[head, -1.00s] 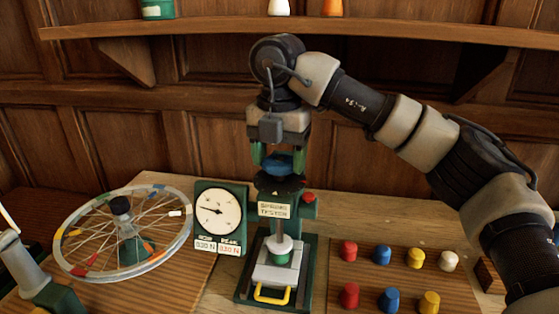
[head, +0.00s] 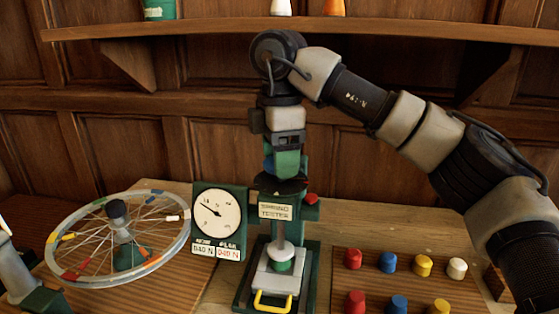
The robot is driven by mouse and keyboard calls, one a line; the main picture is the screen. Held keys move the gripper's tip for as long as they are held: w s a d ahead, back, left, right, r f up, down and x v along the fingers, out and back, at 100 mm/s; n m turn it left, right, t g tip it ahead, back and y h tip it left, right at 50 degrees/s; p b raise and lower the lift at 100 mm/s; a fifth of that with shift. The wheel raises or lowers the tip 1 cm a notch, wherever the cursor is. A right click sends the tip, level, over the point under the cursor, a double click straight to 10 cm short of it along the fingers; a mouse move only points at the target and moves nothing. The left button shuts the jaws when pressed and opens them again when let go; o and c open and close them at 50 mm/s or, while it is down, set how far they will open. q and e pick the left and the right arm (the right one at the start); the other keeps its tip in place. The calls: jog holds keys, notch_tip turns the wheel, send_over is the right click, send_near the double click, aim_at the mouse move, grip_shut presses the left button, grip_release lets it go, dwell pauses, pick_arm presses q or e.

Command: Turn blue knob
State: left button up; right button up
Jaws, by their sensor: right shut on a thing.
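The blue knob (head: 268,164) is at the top of the green spring tester (head: 310,212). Only a small part of it shows, as my gripper hides most of it. My right gripper (head: 286,166) points down from above with its green fingers around the knob, shut on it. Below, a grey plunger (head: 281,246) stands over a green piece (head: 282,266) on the tester's bed. The round dial (head: 217,213) left of the tester has its needle pointing to the upper left.
A spoked wheel (head: 180,247) lies to the left of the dial. A board (head: 372,294) with several red, blue, yellow and white pegs is on the right. A shelf (head: 215,27) runs above.

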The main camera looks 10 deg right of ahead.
jog(key=shift+r+m+b, duration=0.1)
jog(key=shift+m+b, duration=0.25)
jog(key=shift+m, duration=0.75)
jog(key=o, duration=0.9)
jog(key=shift+o, duration=0.2)
notch_tip(320, 180, up, 11)
jog(key=p, duration=0.2)
jog(key=shift+d, duration=0.1)
